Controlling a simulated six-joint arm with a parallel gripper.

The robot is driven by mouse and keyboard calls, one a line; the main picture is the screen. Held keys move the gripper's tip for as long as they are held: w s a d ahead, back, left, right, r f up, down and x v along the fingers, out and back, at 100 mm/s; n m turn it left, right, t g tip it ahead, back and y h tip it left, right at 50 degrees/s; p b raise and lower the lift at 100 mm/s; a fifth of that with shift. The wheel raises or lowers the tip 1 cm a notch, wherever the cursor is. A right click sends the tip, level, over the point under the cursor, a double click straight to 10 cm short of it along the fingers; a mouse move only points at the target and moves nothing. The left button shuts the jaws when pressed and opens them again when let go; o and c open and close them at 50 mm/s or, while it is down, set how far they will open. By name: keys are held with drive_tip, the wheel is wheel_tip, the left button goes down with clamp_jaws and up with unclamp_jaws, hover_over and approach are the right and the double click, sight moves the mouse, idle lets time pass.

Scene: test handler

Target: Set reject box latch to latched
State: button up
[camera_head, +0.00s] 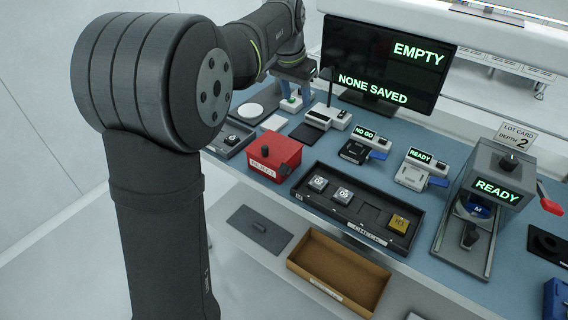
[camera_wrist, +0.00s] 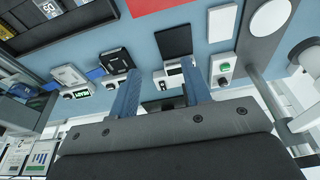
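The red reject box (camera_head: 275,158) sits on the blue bench mat, left of the middle in the head view, with a "REJECT" label on its front. A small dark knob (camera_head: 265,151) stands on its top; I cannot tell whether this is the latch or how it is set. Only a red edge of the box (camera_wrist: 155,5) shows at the top of the wrist view. My gripper (camera_wrist: 160,90) is open, with its two blue fingers apart and nothing between them. In the head view my gripper (camera_head: 295,95) is behind the box, towards the screen, and apart from it.
A black tray (camera_head: 285,191) with several parts lies right of the box. A small grey tray (camera_head: 223,152) is to its left. White devices (camera_head: 325,116) stand behind it, near my fingers. An open brown bin (camera_head: 330,262) is in front, below the bench.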

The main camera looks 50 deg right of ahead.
sight(285, 164)
drive_tip(key=s+a+r+y, duration=0.1)
drive_tip(key=s+a+r, duration=0.2)
drive_tip(key=a, duration=0.3)
drive_tip(key=s+a+r+y, duration=0.2)
drive_tip(key=a+r, duration=0.1)
drive_tip(key=a, duration=0.3)
wheel_tip(285, 164, down, 18)
drive_tip(key=shift+d+r, duration=0.1)
drive_tip(key=shift+r, duration=0.15)
clamp_jaws()
